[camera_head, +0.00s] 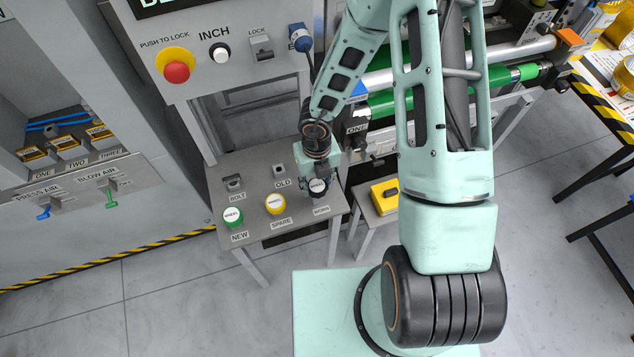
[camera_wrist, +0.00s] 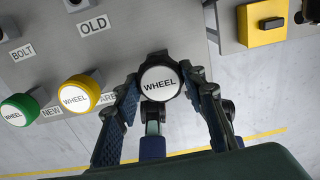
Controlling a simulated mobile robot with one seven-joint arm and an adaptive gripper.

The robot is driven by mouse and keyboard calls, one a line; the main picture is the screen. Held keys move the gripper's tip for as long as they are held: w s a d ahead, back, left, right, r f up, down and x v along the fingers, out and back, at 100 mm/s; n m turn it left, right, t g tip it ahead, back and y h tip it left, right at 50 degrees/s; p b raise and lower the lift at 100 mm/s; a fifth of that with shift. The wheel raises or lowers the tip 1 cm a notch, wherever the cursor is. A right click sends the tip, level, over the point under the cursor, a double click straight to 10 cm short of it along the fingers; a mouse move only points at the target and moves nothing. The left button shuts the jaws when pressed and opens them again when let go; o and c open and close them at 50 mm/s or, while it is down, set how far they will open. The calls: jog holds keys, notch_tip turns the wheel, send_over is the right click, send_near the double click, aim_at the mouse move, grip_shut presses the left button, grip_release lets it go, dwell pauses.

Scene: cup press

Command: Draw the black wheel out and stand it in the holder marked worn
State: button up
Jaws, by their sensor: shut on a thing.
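The black wheel (camera_head: 318,187), with a white WHEEL face, is between the fingers of my gripper (camera_head: 312,178) at the right end of the grey stand (camera_head: 255,178). My gripper (camera_wrist: 162,108) is shut on the black wheel (camera_wrist: 160,82) in the wrist view, its face turned to the camera. The label below it in the head view, partly legible, appears to read WORN (camera_head: 321,210). The holder there is hidden by the wheel and fingers, so I cannot tell whether the wheel is seated or held above it.
A green wheel (camera_head: 232,216) stands at NEW and a yellow wheel (camera_head: 275,204) at SPARE, left of my gripper. The BOLT place (camera_head: 233,182) and OLD place (camera_head: 279,170) are behind them. A yellow box (camera_head: 384,196) is to the right. The control panel (camera_head: 215,45) rises behind.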

aim_at(317, 185)
jog(key=shift+f+b, duration=0.55)
jog(key=shift+f, duration=0.25)
jog(key=o, duration=1.4)
jog(key=shift+c, duration=0.2)
jog(key=shift+r, duration=0.1)
notch_tip(317, 185, up, 12)
